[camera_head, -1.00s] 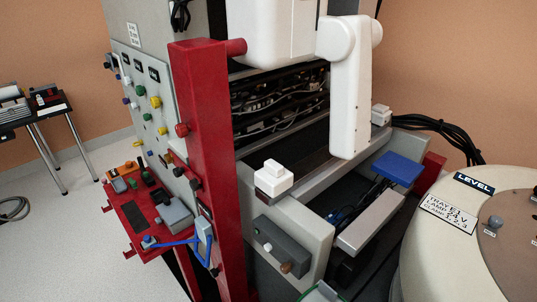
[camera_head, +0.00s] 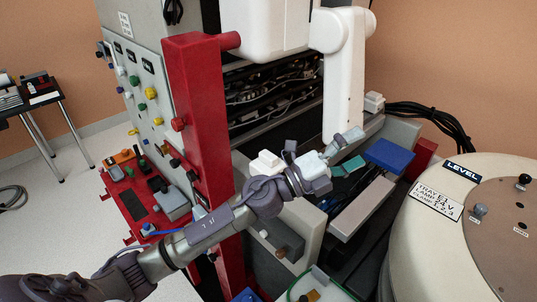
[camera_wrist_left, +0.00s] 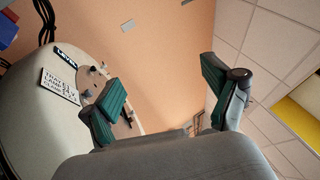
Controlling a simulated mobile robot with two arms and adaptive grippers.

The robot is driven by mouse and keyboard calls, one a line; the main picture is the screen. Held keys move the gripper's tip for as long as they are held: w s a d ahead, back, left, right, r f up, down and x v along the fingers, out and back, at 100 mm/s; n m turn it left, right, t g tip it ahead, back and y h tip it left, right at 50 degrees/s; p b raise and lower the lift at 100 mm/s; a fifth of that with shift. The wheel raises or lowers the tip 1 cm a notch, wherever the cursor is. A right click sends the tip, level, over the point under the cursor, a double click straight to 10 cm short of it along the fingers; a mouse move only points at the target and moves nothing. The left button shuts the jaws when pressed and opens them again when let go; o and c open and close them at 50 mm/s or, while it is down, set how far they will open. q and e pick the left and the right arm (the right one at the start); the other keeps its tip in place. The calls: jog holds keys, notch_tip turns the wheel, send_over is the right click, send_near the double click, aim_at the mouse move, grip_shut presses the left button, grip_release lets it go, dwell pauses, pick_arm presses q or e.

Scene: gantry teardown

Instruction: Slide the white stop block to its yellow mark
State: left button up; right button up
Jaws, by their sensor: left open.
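A white stepped block (camera_head: 268,163) sits on the front end of the grey frame, partly behind my left arm. A second, smaller white block (camera_head: 373,102) sits at the far end of the frame. I cannot tell for sure which is the stop block, and I cannot make out a yellow mark. My left gripper (camera_head: 343,153) is open and empty, to the right of the near block and apart from it. In the left wrist view its two teal-padded fingers (camera_wrist_left: 165,88) are spread wide, facing the wall. My right gripper is not in view.
A white upright arm (camera_head: 344,85) of the machine stands just behind my left gripper. A blue block (camera_head: 389,155) lies to its right. A red post (camera_head: 197,130) stands to the left, and a round cream table (camera_head: 420,235) with knobs is at the right.

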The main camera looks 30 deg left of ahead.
pick_arm(q)
jog(key=d+m+g+h, duration=0.2)
jog(key=m+g, duration=0.3)
jog(key=m, duration=0.2)
jog(key=m+g+y, duration=0.4)
jog(key=g+y, duration=0.3)
jog(key=y, duration=0.9)
send_near(268, 154)
jog(key=p+x, duration=0.4)
jog(key=x, duration=0.5)
jog(key=shift+p, duration=0.35)
jog(key=shift+w+d+f, duration=0.1)
jog(key=shift+w+f, duration=0.05)
jog(key=shift+f, duration=0.35)
